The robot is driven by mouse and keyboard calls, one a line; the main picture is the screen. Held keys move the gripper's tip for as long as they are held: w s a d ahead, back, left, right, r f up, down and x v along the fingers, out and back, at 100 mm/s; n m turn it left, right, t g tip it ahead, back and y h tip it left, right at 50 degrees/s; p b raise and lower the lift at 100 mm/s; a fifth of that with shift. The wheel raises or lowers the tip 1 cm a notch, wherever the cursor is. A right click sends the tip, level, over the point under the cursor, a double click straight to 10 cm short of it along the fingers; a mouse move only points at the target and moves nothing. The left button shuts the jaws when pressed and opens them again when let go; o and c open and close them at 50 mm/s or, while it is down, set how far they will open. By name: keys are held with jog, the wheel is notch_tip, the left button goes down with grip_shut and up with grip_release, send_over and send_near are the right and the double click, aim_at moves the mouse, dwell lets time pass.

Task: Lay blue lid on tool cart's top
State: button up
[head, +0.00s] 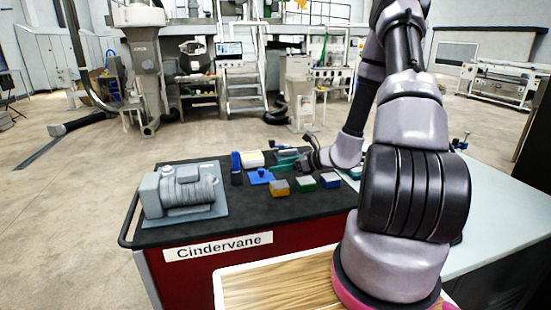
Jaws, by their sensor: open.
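A blue lid (261,177) with a small knob on top lies on the black top (240,215) of the red tool cart (285,238). It looks flat and upright. My gripper (296,163) is to the right of the lid and slightly farther back, low over the cart top. It is open and apart from the lid. The fingers are small in the picture and partly merge with teal and dark items behind them.
A grey motor (188,190) stands on the cart's left part. An upright blue item (236,168) and a pale box (252,158) stand behind the lid. A pale table (492,205) is at right.

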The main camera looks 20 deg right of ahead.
jog(key=s+a+r+n+g, duration=0.35)
jog(key=s+r+n, duration=0.3)
jog(key=r, duration=0.35)
jog(key=s+a+r+n+g, duration=0.3)
jog(key=s+a+r+n, duration=0.15)
jog(key=r+n, duration=0.45)
jog(key=s+d+r+n+t+h, duration=0.2)
jog(key=s+d+r+n+h, duration=0.1)
jog(key=s+r, duration=0.4)
jog(key=s+d+r+n+t+h, duration=0.2)
jog(key=s+d+r+n+h, duration=0.2)
jog(key=s+r, duration=0.2)
jog(key=shift+s+d+r+h, duration=0.3)
jog(key=shift+s+d+r, duration=0.05)
jog(key=shift+r, duration=0.4)
